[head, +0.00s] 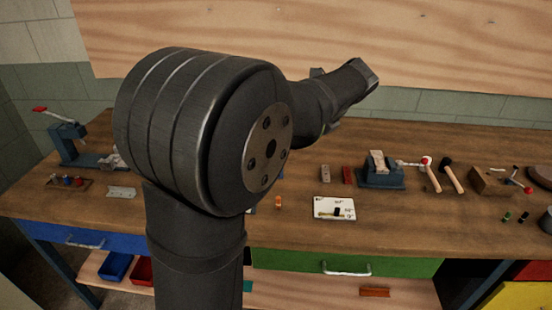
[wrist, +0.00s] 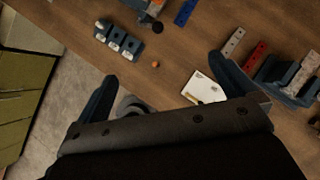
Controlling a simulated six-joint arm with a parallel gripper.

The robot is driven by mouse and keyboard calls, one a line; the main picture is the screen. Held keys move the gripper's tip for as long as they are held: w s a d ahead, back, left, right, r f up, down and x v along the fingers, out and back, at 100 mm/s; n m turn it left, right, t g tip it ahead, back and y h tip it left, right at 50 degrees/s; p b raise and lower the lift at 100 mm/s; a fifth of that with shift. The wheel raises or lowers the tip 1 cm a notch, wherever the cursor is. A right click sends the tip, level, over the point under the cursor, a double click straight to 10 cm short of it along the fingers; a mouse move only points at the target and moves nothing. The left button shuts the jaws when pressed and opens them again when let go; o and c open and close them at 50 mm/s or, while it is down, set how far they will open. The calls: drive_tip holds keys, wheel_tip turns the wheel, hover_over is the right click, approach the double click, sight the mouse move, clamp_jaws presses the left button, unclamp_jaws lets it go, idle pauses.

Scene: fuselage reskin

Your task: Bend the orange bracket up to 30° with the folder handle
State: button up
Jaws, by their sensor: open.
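My gripper (wrist: 162,68) is open and empty in the wrist view, its two dark fingers wide apart above the bench. A small orange piece (wrist: 155,64) lies between the fingertips in that picture, below them. It also shows in the head view (head: 278,202), right of my arm; it is too small to tell whether it is the bracket. A white card (head: 335,208) with angle marks and a dark pointer lies right of it. A blue bench tool (head: 382,178) with a pale block and a red-tipped lever stands behind the card. I cannot tell which tool is the folder.
A blue lever press (head: 67,142) stands at the bench's left. Two hammers (head: 453,177) and a wooden block (head: 490,181) lie at the right. Red (head: 347,175) and grey strips lie left of the blue tool. My arm hides the bench's middle. The front right wood is mostly clear.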

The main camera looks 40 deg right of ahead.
drive_tip(key=shift+s+r, duration=0.2)
drive_tip(key=shift+r, duration=0.05)
drive_tip(key=c, duration=1)
drive_tip(key=shift+w, duration=0.1)
drive_tip(key=shift+c, duration=0.9)
drive_tip(key=w+a+f+n+g+h, duration=0.2)
drive_tip(key=w+a+n+g, duration=0.15)
drive_tip(key=w+n, duration=0.6)
drive_tip(key=shift+n+g, duration=0.35)
drive_tip(key=shift+n, duration=0.3)
drive_tip(key=x, duration=1.1)
drive_tip(key=s+x, duration=0.1)
drive_tip(key=x, duration=0.5)
drive_tip(key=shift+s+d+f, duration=0.1)
drive_tip(key=shift+d+f, duration=0.1)
drive_tip(key=shift+f, duration=0.05)
